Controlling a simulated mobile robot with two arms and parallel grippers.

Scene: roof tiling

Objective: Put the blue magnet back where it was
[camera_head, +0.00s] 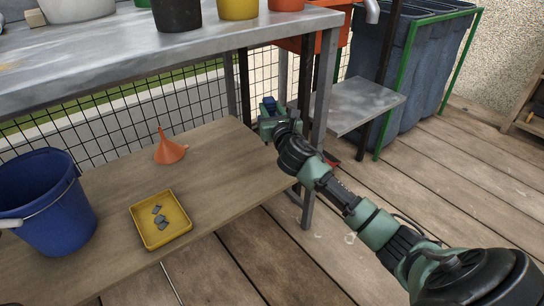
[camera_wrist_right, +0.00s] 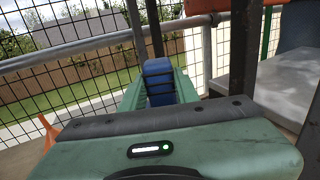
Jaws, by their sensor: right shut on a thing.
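My right gripper (camera_head: 268,108) reaches in beside the metal table's leg, above the right end of the lower wooden shelf. It is shut on the blue magnet (camera_head: 270,101), a small dark blue piece at the gripper's tip. In the right wrist view the blue magnet (camera_wrist_right: 158,82) stands between the green fingers (camera_wrist_right: 160,90) as a rounded blue block. The mesh fence is behind it, and I cannot tell whether the magnet touches anything else. My left gripper is not in view.
An orange funnel (camera_head: 169,150), a yellow tray (camera_head: 148,242) with several grey chips and a blue bucket (camera_head: 52,222) are on the wooden shelf (camera_head: 215,172). The metal tabletop (camera_head: 150,58) overhangs it. A grey side shelf (camera_head: 362,104) and blue-grey bins (camera_head: 418,70) are on the right.

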